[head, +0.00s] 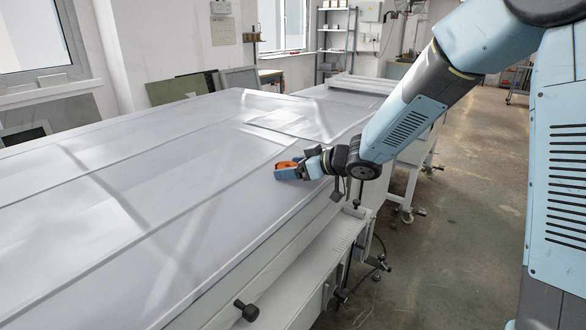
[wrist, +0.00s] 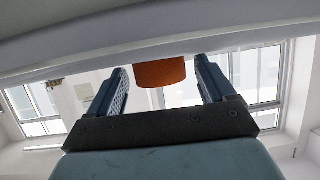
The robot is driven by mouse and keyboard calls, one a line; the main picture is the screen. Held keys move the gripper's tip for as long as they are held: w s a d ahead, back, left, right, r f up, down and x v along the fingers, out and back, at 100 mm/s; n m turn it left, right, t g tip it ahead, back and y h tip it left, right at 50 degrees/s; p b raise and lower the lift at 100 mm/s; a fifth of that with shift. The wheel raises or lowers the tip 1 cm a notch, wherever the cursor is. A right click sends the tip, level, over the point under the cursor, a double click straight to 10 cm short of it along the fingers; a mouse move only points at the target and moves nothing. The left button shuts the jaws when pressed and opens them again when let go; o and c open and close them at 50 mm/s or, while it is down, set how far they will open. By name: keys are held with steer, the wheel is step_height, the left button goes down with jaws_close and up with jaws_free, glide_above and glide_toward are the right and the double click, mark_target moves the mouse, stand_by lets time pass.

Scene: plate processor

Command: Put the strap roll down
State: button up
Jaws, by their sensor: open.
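The strap roll (head: 287,165) is a small orange roll near the right edge of the large white machine top (head: 150,190). In the wrist view the orange roll (wrist: 161,73) shows between my two blue fingers, with a gap on each side. My gripper (head: 285,171) is at the end of the outstretched arm, low over the machine top, with its fingers around the roll. It also shows in the wrist view (wrist: 160,75), with its jaws apart. The fingers partly hide the roll in the head view, and I cannot tell exactly what its underside touches.
A lower white ledge (head: 320,255) with a black knob (head: 247,311) runs along the machine's near side. Bare floor (head: 460,230) lies to the right. Flat panels (head: 175,90) lean behind the machine, and a shelf rack (head: 337,40) stands at the back. The machine top is largely clear.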

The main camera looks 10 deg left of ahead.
steer(key=v, duration=1.2)
steer(key=shift+r, duration=0.1)
steer(key=w+d+r+m+t+h, duration=0.2)
steer(key=d+r+m+t+h, duration=0.1)
steer(key=d, duration=0.3)
steer(key=w+d+r+m+t+h, duration=0.2)
steer(key=d+r+t+h, duration=0.15)
steer(key=d, duration=0.25)
steer(key=s+d+r+m+t+h, duration=0.1)
steer(key=s+d+m+h, duration=0.15)
steer(key=d, duration=0.35)
steer(key=s+d+r+m+h, duration=0.2)
steer(key=d+h, duration=0.1)
steer(key=d, duration=0.2)
steer(key=s+d+f+m+g, duration=0.1)
steer(key=s+d+m+g, duration=0.1)
steer(key=s, duration=0.8)
steer(key=s+d+f+m+g, duration=0.2)
steer(key=s+d+g, duration=0.2)
steer(key=s, duration=0.7)
steer(key=shift+s+m+h, duration=0.3)
steer(key=shift+s+m, duration=0.05)
steer(key=shift+d+f, duration=0.1)
steer(key=shift+d, duration=0.05)
